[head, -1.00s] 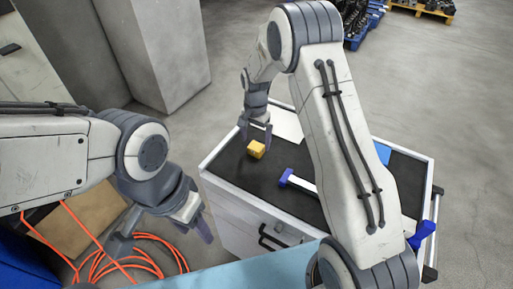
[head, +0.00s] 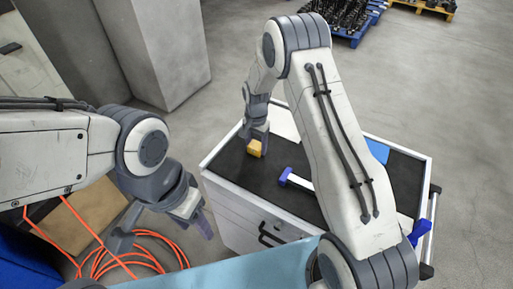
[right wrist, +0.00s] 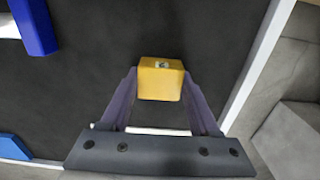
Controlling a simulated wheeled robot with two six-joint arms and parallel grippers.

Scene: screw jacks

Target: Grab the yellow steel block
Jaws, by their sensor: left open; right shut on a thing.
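The yellow steel block (head: 254,148) is on the dark top of the cart, near its far left corner. My right gripper (head: 256,141) reaches down over it from above. In the right wrist view the block (right wrist: 160,80) sits between the two fingertips, and the jaws are shut on it. I cannot tell whether the block still touches the surface. My left gripper (head: 160,242) is open and empty, off to the left of the cart above the floor.
A blue-ended bar (head: 288,177) lies on the cart top (head: 226,163), partly hidden by my right arm. A blue part (head: 378,150) lies at the far right. Orange hoses (head: 150,262) and a brown box (head: 82,218) are on the floor at left.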

